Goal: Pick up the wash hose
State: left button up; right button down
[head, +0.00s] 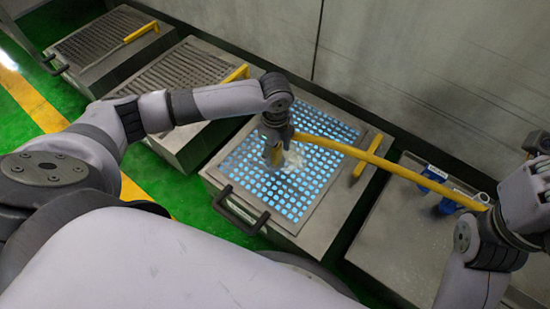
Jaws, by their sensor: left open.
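The wash hose (400,170) is a yellow tube in the head view. It runs from beside my left gripper down to the right, where its far end meets blue fittings and passes close to my right arm. My left gripper (273,146) is open, over the lit grid of the middle drum unit. The hose's near end is partly hidden by the gripper.
The unit with the lit blue-white grid (236,165) has a dark handle (240,212) in front and a yellow bar (367,158) at its right. Grey slatted units (175,70) stand to the left. A grey tray (392,235) with blue fittings stands right. A wall closes the back.

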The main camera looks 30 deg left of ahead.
pick_arm(q)
notch_tip(320, 180, down, 3)
jog(key=shift+r+b, duration=0.1)
jog(key=shift+b, duration=0.5)
jog(key=shift+r, duration=0.1)
grip_shut()
